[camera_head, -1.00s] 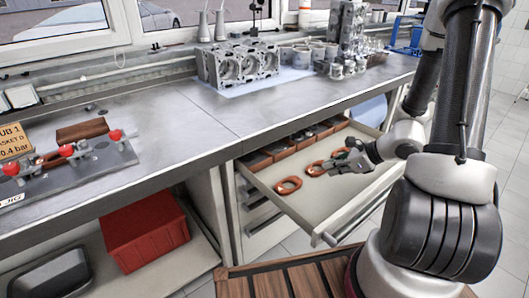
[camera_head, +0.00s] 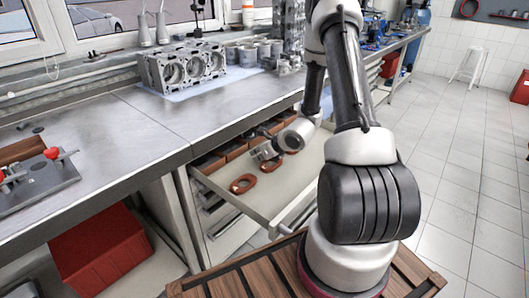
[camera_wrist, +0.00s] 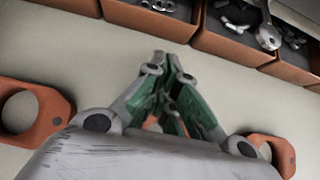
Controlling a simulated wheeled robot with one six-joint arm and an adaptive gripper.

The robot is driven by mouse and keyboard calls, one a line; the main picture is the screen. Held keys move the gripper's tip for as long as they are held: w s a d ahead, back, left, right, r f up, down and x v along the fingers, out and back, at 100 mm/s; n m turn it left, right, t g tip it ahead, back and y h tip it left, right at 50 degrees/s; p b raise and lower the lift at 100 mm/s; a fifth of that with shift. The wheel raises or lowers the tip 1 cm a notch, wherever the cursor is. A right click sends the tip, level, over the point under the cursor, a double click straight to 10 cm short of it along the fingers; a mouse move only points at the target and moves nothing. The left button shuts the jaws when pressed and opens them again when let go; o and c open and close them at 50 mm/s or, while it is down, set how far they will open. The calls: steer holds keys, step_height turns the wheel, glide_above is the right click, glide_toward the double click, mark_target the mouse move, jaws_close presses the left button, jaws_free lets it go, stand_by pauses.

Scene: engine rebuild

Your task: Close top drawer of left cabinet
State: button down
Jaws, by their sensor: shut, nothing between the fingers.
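The top drawer (camera_head: 285,213) of the cabinet under the workbench is pulled out. Its front panel and handle are on the near right side, partly hidden behind my arm. My gripper (camera_head: 262,155) is over the inside of the drawer, near its back bins. In the wrist view my gripper (camera_wrist: 160,62) has its green fingers closed together with nothing held, above the drawer floor (camera_wrist: 60,55). Whether the fingertips touch the drawer floor cannot be told.
Orange gasket-like rings (camera_head: 243,184) lie in the drawer, also seen beside my gripper in the wrist view (camera_wrist: 32,112). Orange bins (camera_wrist: 155,15) with metal parts line the drawer's back. Closed drawers (camera_head: 222,222) sit below. A red bin (camera_head: 98,250) stands on the lower shelf. Open floor lies right.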

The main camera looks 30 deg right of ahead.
mark_target(243, 146)
steer(key=shift+w+a+r, duration=0.1)
steer(key=shift+w+a, duration=0.25)
steer(key=shift+w, duration=0.45)
steer(key=shift+w+a, duration=0.3)
steer(key=shift+w, duration=0.45)
steer(key=w, duration=0.1)
steer(key=w+a, duration=0.1)
steer(key=w, duration=0.2)
steer(key=shift+w+a, duration=0.15)
steer(key=shift+a, duration=0.2)
